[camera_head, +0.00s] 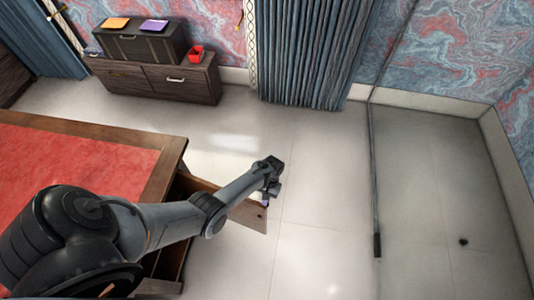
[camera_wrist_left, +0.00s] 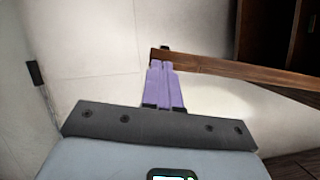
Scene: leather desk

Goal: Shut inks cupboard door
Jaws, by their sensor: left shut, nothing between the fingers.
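The cupboard door (camera_head: 250,214) is a brown wooden panel standing open, jutting out from the right side of the desk. My left gripper (camera_head: 266,202) is at the door's free outer end, with its arm reaching across above the door. In the left wrist view the door's edge (camera_wrist_left: 235,68) runs from the right to the fingertips. The purple fingers (camera_wrist_left: 161,68) are together with nothing between them, right by the door's end. I cannot tell whether they touch it. My arm hides part of the door and the cupboard opening in the head view. My right gripper is not in view.
The desk (camera_head: 160,178) with a red leather top fills the left. Its dark interior (camera_wrist_left: 265,28) shows in the wrist view. A low dark cabinet (camera_head: 150,82) stands by the far wall, beside a blue curtain (camera_head: 310,50).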

